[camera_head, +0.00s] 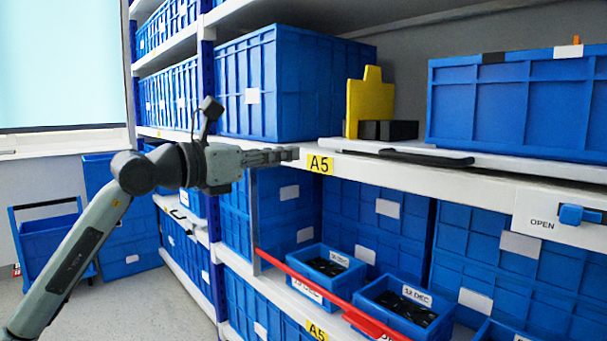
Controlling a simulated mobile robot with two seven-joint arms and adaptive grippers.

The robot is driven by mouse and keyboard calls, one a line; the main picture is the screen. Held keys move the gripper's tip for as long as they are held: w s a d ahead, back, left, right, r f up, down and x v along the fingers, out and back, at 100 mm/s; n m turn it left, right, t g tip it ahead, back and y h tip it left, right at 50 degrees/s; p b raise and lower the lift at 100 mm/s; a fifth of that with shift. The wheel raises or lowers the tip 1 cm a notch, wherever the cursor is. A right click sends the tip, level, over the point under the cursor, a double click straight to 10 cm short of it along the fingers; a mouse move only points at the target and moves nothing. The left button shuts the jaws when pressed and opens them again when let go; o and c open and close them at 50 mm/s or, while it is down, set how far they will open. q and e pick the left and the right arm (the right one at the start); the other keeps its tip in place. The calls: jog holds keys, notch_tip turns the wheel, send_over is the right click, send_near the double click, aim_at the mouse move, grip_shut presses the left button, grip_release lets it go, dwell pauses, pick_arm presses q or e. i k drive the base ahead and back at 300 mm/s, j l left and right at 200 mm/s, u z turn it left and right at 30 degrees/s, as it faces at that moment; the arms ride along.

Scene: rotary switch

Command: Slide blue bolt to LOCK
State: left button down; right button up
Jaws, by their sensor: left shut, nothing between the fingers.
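The blue bolt (580,214) sits on a white panel (545,228) at the right edge of the view, on the front of the shelf. The word OPEN is printed on the panel to the left of the bolt. No LOCK mark shows; the panel runs out of the picture. My right gripper is not in view.
A shelf board (440,178) carries a large blue crate (515,105), a yellow block (370,103) and a black flat bar (427,157). Below are small blue bins (405,300) and a red rail (330,295). Open floor shows at the lower left.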

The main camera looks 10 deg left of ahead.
aim_at(571, 214)
jog(key=k, duration=1.5)
